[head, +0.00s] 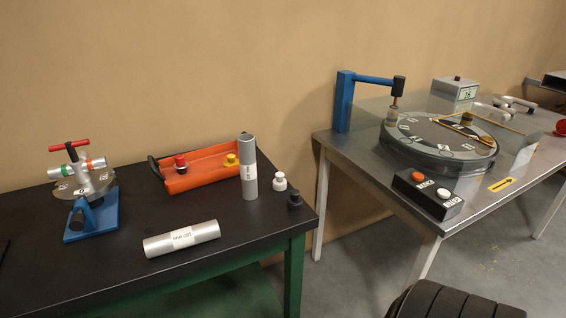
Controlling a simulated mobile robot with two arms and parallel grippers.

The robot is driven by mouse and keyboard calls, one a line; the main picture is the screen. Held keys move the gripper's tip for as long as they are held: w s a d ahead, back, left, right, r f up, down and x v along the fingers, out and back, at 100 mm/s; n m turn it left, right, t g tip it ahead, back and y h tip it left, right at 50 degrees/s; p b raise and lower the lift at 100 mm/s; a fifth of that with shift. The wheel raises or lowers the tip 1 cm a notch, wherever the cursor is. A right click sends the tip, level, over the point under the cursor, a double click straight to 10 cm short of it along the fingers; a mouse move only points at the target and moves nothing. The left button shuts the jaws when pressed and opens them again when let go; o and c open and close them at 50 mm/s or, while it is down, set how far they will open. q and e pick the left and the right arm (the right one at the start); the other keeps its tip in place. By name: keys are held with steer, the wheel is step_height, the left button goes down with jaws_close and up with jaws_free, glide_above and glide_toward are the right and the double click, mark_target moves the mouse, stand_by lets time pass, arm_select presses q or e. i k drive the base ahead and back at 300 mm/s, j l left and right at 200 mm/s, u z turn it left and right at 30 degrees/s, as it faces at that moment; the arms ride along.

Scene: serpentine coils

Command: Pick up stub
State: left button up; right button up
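Two silver cylinders with white labels are on the black-topped table; I cannot tell which one is the stub, as the label print is too small to read surely. One silver cylinder (249,185) stands upright near the right end of the orange tray. The other silver cylinder (205,235) lies on its side near the table's front edge. Neither of my grippers is in view.
The black table (120,262) carries a blue-based clamp (92,215), an orange tray (190,180) with red and yellow knobs, a white-capped piece (279,182) and a small black piece (295,198). A metal table (340,145) with a round dial machine (430,160) stands right.

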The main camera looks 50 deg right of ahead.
mark_target(246, 143)
steer(key=l+z, duration=0.1)
steer(key=z, duration=1.1)
